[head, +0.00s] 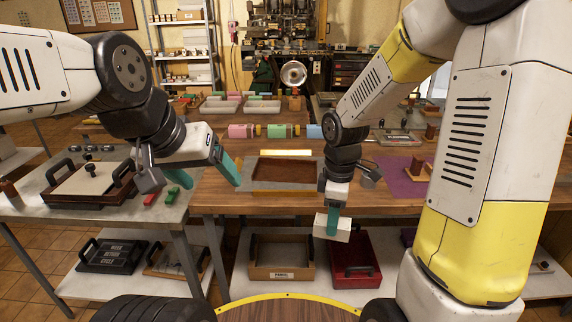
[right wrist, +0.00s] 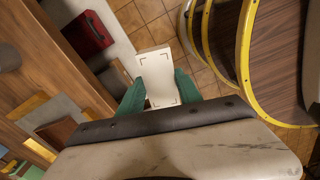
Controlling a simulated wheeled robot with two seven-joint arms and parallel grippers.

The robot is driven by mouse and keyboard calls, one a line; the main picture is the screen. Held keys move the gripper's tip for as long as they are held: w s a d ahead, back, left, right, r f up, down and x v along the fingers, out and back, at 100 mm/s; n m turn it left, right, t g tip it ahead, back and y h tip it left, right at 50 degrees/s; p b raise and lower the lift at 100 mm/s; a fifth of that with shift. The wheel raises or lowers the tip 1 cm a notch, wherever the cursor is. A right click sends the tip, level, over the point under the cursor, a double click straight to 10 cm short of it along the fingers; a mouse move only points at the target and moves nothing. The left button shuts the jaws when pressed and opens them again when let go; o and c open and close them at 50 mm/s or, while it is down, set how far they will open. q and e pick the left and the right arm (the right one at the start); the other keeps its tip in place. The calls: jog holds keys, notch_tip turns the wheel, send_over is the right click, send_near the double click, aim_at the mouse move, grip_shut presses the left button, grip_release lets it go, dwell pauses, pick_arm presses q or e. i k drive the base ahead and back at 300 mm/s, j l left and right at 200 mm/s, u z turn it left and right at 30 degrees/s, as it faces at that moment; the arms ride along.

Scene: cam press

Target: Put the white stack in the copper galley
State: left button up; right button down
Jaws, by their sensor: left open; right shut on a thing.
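The white stack (head: 343,231) is a pale block held in my right gripper (head: 332,219), in the air in front of the table's front edge. In the right wrist view the stack (right wrist: 157,72) shows a white face with dark corner marks, between two green fingers. A shallow copper-brown tray (head: 285,171), which looks like the copper galley, lies on the table left of and beyond my right gripper. Its inside looks empty. My left gripper (head: 208,176) is open and empty, left of this tray, near the gap between the tables.
A purple mat (head: 398,180) lies right on the wooden table (head: 385,209). A lidded tray with handles (head: 90,181) and small red and green bars stand on the left table. Pink, green and blue rolls sit behind the galley. A brown box (head: 282,272) and red tray (head: 355,264) are on the lower shelf.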

aim_at(285, 172)
jog(key=i, duration=0.9)
